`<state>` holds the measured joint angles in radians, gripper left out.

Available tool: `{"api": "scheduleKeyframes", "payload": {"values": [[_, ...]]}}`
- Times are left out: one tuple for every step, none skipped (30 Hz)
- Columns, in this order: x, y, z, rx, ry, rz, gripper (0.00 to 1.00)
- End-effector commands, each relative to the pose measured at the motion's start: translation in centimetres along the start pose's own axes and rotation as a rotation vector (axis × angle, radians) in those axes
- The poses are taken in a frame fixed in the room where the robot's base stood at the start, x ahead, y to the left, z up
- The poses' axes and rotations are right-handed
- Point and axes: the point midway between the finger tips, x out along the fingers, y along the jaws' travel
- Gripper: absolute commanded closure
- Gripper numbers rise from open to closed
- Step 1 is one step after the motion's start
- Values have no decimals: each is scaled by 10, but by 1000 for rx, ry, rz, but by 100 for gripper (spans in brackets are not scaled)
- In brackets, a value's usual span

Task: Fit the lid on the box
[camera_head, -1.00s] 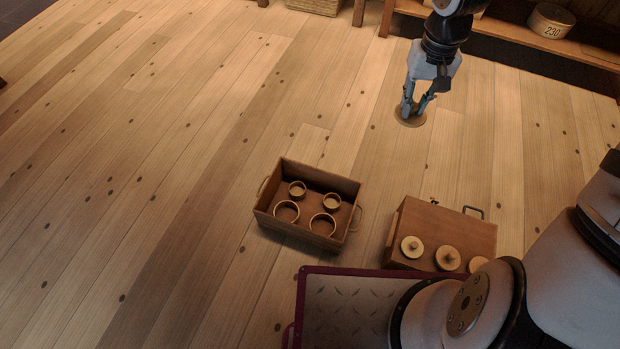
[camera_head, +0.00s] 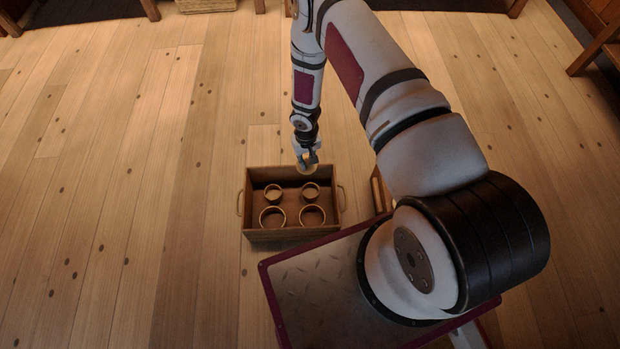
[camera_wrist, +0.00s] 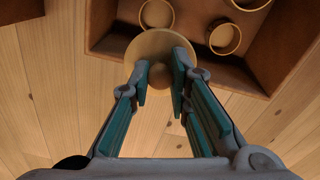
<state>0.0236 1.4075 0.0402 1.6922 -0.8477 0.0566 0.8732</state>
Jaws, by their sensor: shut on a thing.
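My gripper (camera_head: 307,160) is shut on a round, pale wooden lid (camera_head: 308,170), pinching its knob. The lid shows in the wrist view (camera_wrist: 150,46) between the green-padded fingers. It is over or just beyond the far wall of a brown wooden crate (camera_head: 247,187); its exact height is unclear. In the crate stand two smaller round open boxes, left (camera_head: 273,193) and right (camera_head: 310,191), at the far side. Two larger ones, left (camera_head: 272,217) and right (camera_head: 312,215), stand at the near side. All four look lidless.
The crate has a handle at each end and stands on the plank floor (camera_head: 150,200). My arm hides most of a second wooden container (camera_head: 377,192) to its right. The floor left of the crate is clear. A basket (camera_head: 206,5) stands at the far edge.

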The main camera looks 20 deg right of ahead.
Motion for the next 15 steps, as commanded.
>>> {"api": "scheduleKeyframes", "payload": {"values": [[29,1,8,-14,-5,2,100],[41,2,11,-20,-3,1,100],[56,3,14,-25,-3,1,100],[65,3,15,-28,-2,-1,100],[73,4,17,-31,-3,0,100],[83,4,19,-33,-3,0,100],[88,5,20,-34,-3,-1,100],[93,5,20,-36,-2,-2,100],[98,5,21,-38,-2,-3,100],[100,5,22,-38,-2,-3,100],[102,5,23,-39,-3,-3,100],[104,5,23,-39,-3,-3,100],[105,5,23,-40,-3,-3,100],[106,5,23,-40,-3,-3,100],[106,5,23,-40,-3,-3,100]]}}
